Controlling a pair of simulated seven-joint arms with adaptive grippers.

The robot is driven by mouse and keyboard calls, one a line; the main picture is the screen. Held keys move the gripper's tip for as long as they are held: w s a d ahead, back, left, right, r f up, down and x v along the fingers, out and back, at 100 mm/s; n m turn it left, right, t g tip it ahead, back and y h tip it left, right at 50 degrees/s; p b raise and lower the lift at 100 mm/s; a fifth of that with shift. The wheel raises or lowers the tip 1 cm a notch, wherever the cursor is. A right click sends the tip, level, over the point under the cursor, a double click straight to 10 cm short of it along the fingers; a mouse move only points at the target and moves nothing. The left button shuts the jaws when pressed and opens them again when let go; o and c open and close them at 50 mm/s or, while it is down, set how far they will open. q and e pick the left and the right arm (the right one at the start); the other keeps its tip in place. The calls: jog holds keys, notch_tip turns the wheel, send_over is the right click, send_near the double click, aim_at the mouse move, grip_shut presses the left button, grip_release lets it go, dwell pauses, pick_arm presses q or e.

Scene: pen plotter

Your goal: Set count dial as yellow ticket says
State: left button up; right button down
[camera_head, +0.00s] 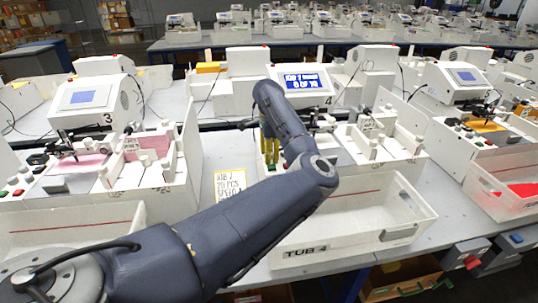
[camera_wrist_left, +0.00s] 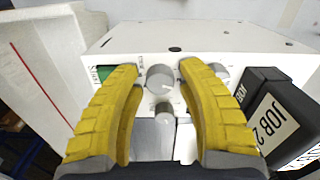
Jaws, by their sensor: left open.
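The yellow ticket (camera_head: 230,185) lies on the bench left of the middle plotter. Its handwriting seems to read "JOB 2, 70 PCS", with a lower line partly cut off by my left arm. My left gripper (camera_head: 269,150) points down at that plotter's front panel. In the left wrist view its yellow fingers (camera_wrist_left: 160,70) are open, one on each side of a round grey dial (camera_wrist_left: 160,79), with small gaps visible. A second dial (camera_wrist_left: 220,72) sits to the right, partly behind the right finger. A smaller knob (camera_wrist_left: 165,113) is below. I cannot read the dial labels.
The plotter's blue screen (camera_head: 303,82) shows white text, apparently ending "OF 70". A black block labelled JOB 2 (camera_wrist_left: 275,118) stands close to my right finger. A green button (camera_wrist_left: 104,72) is beside the left finger. A white tub marked TUB 4 (camera_head: 340,235) is in front.

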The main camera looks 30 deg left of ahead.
pick_arm(q)
grip_shut()
jog(key=shift+m, duration=0.6)
dwell(0.4)
jog(key=m, duration=0.2)
jog(key=shift+r+m, duration=0.1)
jog(key=shift+m, duration=2.1)
